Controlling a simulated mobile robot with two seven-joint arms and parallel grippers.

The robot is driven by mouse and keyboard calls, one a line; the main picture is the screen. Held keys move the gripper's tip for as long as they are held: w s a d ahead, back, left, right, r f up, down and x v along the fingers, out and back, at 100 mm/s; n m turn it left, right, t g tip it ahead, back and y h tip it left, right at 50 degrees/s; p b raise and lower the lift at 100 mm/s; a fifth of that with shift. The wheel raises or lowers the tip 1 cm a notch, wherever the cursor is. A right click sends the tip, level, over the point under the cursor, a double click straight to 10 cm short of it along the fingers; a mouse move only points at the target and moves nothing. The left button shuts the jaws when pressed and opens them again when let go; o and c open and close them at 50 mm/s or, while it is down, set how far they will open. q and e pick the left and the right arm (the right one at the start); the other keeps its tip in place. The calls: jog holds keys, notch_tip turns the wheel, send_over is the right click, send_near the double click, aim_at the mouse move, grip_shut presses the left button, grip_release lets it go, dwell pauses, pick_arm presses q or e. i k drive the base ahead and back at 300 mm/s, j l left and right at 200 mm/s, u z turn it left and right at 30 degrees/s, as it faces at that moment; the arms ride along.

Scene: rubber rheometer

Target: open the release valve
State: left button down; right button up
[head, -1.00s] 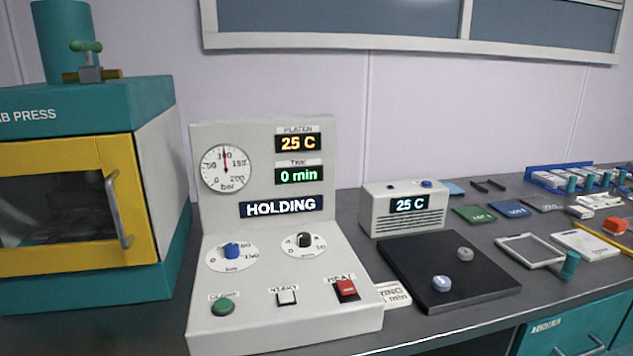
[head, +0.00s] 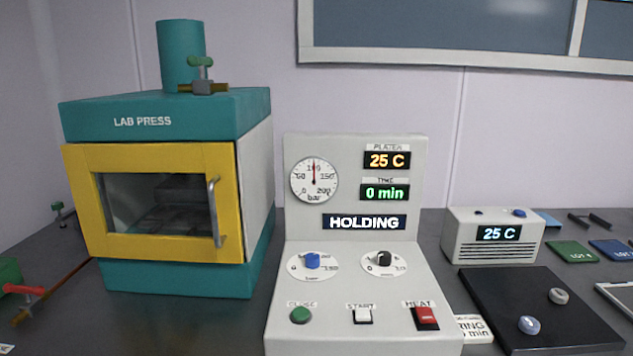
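A brass-and-grey valve (head: 208,87) with a green lever handle (head: 201,62) sits at the front right of the teal cylinder on top of the lab press (head: 165,115). The handle stands above the valve body. I cannot tell whether the valve is open or shut. The pressure gauge (head: 314,180) on the control panel has its needle pointing up, near 100 bar. The panel display (head: 364,222) reads HOLDING. Neither of my grippers is in view.
The press's yellow door (head: 150,247) is shut. A green device with a red handle (head: 24,290) is partly cut off at the left edge. The control panel (head: 355,320) stands right of the press. A black plate (head: 535,325) and a grey box (head: 490,250) lie further right.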

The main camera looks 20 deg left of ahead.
aim_at(26, 291)
jog(key=u, duration=2)
jog(key=i+j+u, duration=0.1)
jog(key=j+u, duration=0.15)
jog(key=i+j+u, duration=0.25)
jog(key=j, duration=0.15)
jog(key=j+u, duration=0.25)
jog(key=i+l, duration=0.2)
jog(key=l, duration=0.2)
